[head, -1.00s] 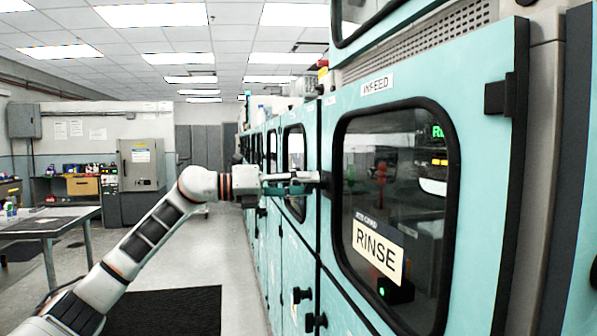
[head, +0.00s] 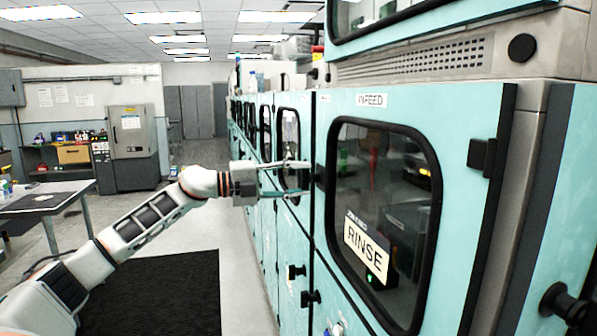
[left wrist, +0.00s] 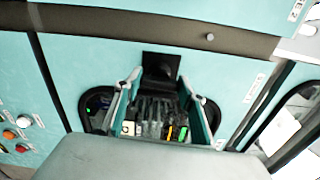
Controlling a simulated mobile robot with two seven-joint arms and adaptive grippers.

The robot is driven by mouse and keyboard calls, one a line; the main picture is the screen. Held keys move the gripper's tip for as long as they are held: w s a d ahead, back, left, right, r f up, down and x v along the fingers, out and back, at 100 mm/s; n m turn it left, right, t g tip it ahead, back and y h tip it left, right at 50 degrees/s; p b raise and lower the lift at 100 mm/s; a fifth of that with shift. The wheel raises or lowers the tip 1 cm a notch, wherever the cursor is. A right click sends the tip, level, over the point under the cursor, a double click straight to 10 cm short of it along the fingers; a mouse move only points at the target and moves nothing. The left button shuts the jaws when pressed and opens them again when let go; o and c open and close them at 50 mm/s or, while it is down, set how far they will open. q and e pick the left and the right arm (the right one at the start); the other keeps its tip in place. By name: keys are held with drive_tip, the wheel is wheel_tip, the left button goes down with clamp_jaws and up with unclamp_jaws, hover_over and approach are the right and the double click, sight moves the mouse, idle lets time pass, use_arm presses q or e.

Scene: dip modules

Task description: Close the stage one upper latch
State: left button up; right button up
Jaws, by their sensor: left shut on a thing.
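The stage one upper latch is a small dark block (head: 319,177) at the left edge of the teal INFEED door (head: 390,100) in the head view. In the left wrist view a dark latch block (left wrist: 160,66) stands between my fingertips. My left gripper (head: 304,178) reaches it from the left, with one finger above the other. Its fingers (left wrist: 160,85) are apart, one on each side of the block, and it is shut on the latch. The fingers partly hide the contact. My right gripper is not in view.
Black knobs (head: 297,272) stick out from the lower panels. A black fitting (head: 482,156) sits on the door's right side. A table (head: 45,198) stands at left, and a dark mat (head: 160,280) lies on the open aisle floor.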

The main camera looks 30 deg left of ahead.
use_arm(q)
drive_tip(key=shift+n, duration=0.5)
drive_tip(key=o, duration=1.1)
drive_tip(key=v, duration=1.1)
drive_tip(key=shift+s+a, duration=0.3)
